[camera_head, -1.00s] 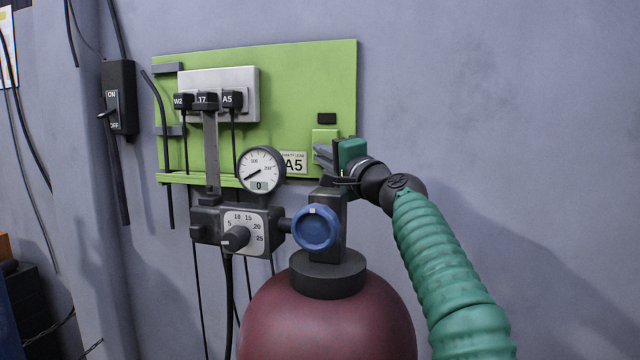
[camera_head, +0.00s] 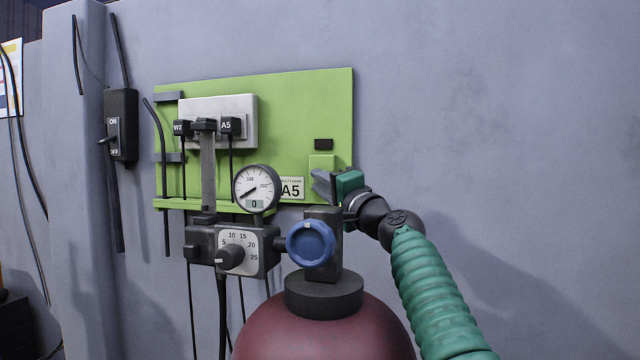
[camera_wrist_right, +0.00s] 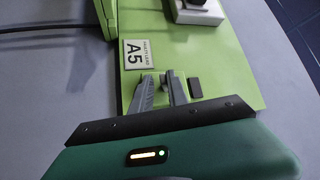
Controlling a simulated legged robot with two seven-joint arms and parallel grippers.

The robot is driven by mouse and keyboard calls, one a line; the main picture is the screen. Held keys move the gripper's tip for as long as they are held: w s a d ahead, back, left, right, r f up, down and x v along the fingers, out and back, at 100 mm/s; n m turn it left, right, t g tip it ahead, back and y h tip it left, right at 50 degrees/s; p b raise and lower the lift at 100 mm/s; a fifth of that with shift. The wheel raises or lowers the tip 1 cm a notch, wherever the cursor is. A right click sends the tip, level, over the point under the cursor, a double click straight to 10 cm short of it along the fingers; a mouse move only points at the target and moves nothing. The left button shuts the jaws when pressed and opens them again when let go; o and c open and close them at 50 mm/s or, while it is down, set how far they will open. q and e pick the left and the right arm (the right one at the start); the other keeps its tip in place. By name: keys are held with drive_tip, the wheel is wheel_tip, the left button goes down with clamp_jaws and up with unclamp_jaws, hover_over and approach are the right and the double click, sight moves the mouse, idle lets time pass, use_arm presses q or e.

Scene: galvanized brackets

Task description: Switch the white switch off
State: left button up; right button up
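A black switch box (camera_head: 121,125) marked ON above and OFF below is on the wall at the left in the head view. No plainly white switch shows. My right gripper (camera_head: 320,184) is at the lower right of the green panel (camera_head: 290,110), far to the right of the switch box. My left gripper is out of view.
A dark red cylinder (camera_head: 325,330) with a blue knob (camera_head: 310,244), a gauge (camera_head: 256,188) and a dial block (camera_head: 236,252) stands before the panel. A grey socket box (camera_head: 240,107) holds black plugs and hanging cables. The wall at right is bare.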

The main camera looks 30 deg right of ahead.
drive_tip(key=shift+s, duration=0.1)
drive_tip(key=b+v, duration=1.1)
drive_tip(key=v, duration=0.5)
drive_tip(key=shift+s+f+b, duration=0.2)
drive_tip(key=shift+s+b, duration=0.05)
drive_tip(key=shift+b, duration=0.15)
